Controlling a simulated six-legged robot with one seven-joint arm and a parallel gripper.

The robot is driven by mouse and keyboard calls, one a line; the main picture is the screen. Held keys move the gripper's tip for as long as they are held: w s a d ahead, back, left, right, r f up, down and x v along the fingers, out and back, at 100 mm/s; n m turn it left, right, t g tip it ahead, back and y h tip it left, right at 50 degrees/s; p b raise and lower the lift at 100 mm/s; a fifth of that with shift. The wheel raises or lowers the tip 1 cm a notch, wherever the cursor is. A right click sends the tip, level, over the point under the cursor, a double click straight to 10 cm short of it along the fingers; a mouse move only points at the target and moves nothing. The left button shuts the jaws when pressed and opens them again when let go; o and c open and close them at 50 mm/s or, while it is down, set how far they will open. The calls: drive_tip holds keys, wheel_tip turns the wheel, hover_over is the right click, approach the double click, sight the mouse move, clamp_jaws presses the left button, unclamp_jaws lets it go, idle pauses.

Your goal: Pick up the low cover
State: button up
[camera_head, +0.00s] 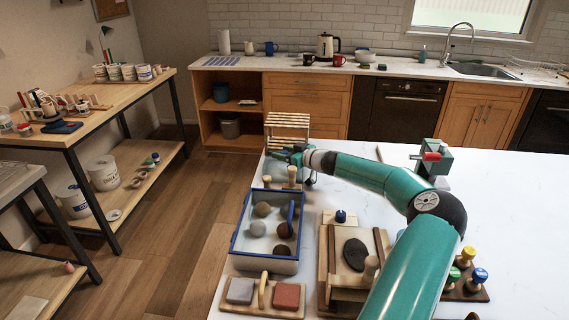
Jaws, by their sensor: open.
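My arm reaches from the front right toward the back left of the white table, and my gripper (283,154) is at its far end. It is open, small in this view, and points left, in front of the slatted wooden crate (288,127). No held object shows in it. I cannot tell for sure which thing is the low cover. A blue-rimmed tray (236,244) with several round lumps stands nearer. Two wooden knobs (292,176) stand upright at its back edge, below the gripper. A wooden piece with a dark oval (355,254) lies right of the tray, partly hidden by my arm.
A wooden holder with a grey and a red block (286,296) lies at the front left. Stamps with coloured knobs (480,275) stand right of my arm. The table's right side (525,210) is clear.

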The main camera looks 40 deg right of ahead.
clamp_jaws()
drive_tip(key=shift+r, duration=0.1)
